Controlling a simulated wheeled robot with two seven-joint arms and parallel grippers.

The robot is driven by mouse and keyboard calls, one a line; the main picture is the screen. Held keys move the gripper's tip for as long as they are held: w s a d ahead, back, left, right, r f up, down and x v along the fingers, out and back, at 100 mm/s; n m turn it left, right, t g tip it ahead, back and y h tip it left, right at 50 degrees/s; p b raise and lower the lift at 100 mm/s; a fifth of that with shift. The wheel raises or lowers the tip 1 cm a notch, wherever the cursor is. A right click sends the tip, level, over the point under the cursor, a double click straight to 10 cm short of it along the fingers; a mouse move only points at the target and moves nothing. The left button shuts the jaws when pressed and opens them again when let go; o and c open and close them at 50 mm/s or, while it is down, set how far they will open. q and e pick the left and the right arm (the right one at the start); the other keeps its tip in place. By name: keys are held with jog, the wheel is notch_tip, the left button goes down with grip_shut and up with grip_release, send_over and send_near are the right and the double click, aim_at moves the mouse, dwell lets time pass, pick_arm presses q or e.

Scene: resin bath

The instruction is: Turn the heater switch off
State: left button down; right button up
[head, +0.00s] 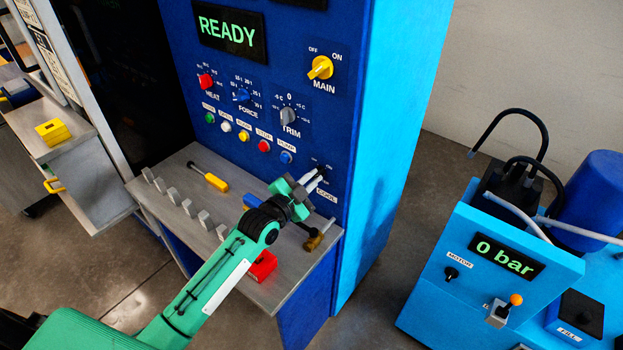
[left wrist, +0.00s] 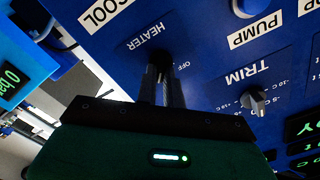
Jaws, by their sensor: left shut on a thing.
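The heater switch (left wrist: 158,58) is a small dark knob on the blue panel, under the HEATER label, with OFF marked beside it in the left wrist view. My left gripper (left wrist: 162,84) has its two fingers closed on this knob, close against the panel. In the head view my left gripper (head: 315,181) reaches the lower right of the panel front, just above the COOL label, and mostly hides the switch. Which mark the knob points to cannot be told. My right gripper is not in view.
Nearby are the TRIM knob (head: 288,115), the blue PUMP button (head: 286,157) and the yellow MAIN knob (head: 320,67). The grey shelf (head: 172,160) below holds several grey blocks, a yellow-handled tool (head: 216,182) and a red block (head: 263,266). A light-blue pump unit stands at right.

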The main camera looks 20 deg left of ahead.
pick_arm(q)
jog(key=shift+w+a+n+p, duration=0.15)
jog(key=shift+n+p, duration=0.8)
jog(key=shift+n, duration=3.35)
jog(key=shift+s+a+n+p, duration=0.15)
jog(key=shift+n+p, duration=0.8)
jog(key=shift+n, duration=3.35)
jog(key=shift+w, duration=0.1)
jog(key=c, duration=1.5)
grip_release()
